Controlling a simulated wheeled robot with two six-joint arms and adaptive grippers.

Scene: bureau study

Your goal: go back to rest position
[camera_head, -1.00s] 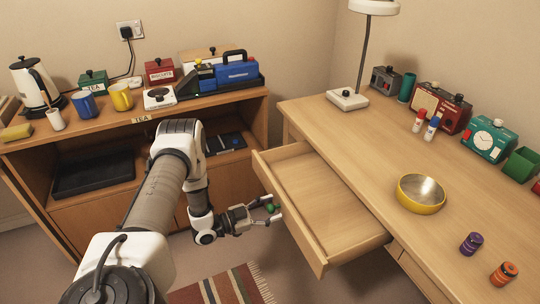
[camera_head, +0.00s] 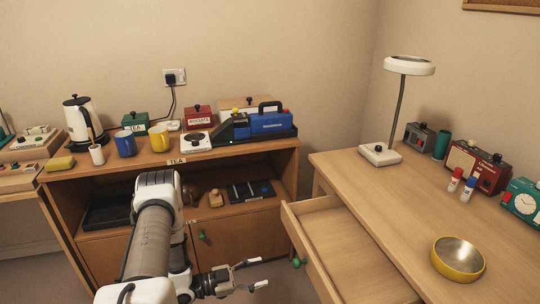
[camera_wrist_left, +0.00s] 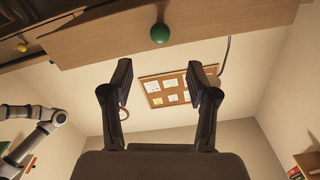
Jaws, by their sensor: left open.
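My left gripper (camera_head: 256,274) is open and empty, low in front of the desk, just left of the open drawer (camera_head: 350,255). The drawer's green knob (camera_head: 299,262) is to the right of the fingertips, apart from them. In the left wrist view, the open fingers (camera_wrist_left: 160,76) frame empty space, and the green knob (camera_wrist_left: 160,33) on the wooden drawer front shows beyond the tips. My right gripper does not show. A jointed arm link, which I take for my right arm, shows at the left of the wrist view.
The desk (camera_head: 400,190) holds a lamp (camera_head: 380,154), a yellow bowl (camera_head: 458,259), a red radio (camera_head: 478,166) and a green clock (camera_head: 522,200). The cabinet (camera_head: 240,225) with mugs, a kettle (camera_head: 84,121) and a blue toolbox (camera_head: 268,122) stands behind my left arm.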

